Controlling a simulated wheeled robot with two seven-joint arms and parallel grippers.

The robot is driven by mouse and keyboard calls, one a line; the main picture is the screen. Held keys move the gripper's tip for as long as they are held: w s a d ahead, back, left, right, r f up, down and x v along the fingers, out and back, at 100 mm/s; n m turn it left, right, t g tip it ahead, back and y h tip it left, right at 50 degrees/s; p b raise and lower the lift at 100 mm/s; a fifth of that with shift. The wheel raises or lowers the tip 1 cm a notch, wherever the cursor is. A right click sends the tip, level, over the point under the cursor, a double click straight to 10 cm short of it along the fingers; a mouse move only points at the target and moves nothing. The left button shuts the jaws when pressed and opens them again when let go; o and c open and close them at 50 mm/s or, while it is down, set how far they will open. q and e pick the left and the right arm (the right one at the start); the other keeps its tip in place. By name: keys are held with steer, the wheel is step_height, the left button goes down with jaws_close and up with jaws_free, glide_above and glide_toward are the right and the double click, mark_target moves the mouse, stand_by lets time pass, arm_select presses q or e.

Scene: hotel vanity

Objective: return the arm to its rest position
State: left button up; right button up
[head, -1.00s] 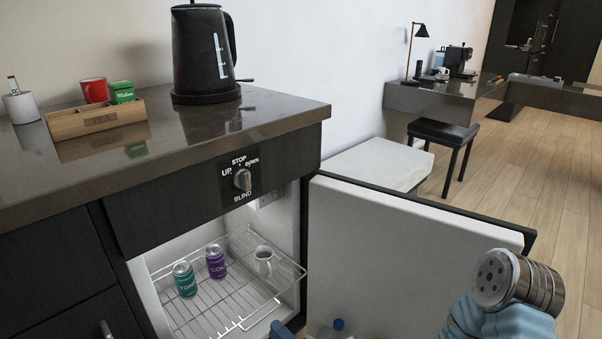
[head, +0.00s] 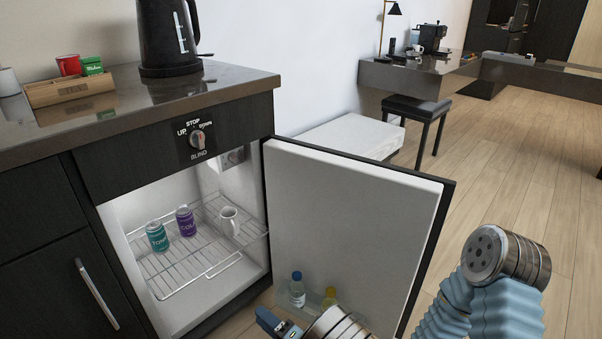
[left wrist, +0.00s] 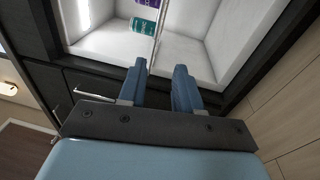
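My left gripper (head: 275,325) shows at the bottom edge of the head view, in front of the open mini fridge. In the left wrist view its two blue fingers (left wrist: 160,88) stand apart with nothing between them, pointing toward the fridge interior. The silver and blue part of my right arm (head: 500,265) is at the lower right of the head view; its gripper is out of view.
The fridge door (head: 350,225) stands wide open, with bottles (head: 297,290) in its lower shelf. A wire rack (head: 190,270) holds a teal can (head: 157,237), a purple can (head: 186,221) and a white mug (head: 229,221). Open floor lies right.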

arm_select(q)
steer(key=s+a+f+n+g+h, duration=0.2)
steer(key=s+a+f+n+g, duration=0.6)
steer(key=s+a+n+g, duration=0.15)
steer(key=s+d+f+n+g+h+p, duration=0.1)
steer(key=s+d+f+n+g+h, duration=0.15)
steer(key=s+n+g+h, duration=0.35)
steer(key=s+d+f+n+g+h+p, duration=0.1)
steer(key=s+d+f+n+g+h, duration=0.2)
steer(key=s+n, duration=0.5)
steer(key=d+r+n+t+h, duration=0.35)
steer(key=n+h, duration=0.35)
steer(key=n, duration=0.5)
steer(key=w+n+t, duration=0.1)
steer(key=n, duration=0.2)
steer(key=w+a+r+n+t, duration=0.1)
steer(key=w+n, duration=0.1)
steer(key=n, duration=0.1)
steer(key=w+a+n+t+h+p, duration=0.1)
steer(key=w+n, duration=0.1)
steer(key=n, duration=0.1)
steer(key=shift+r+n+t, duration=0.35)
steer(key=shift+t, duration=0.05)
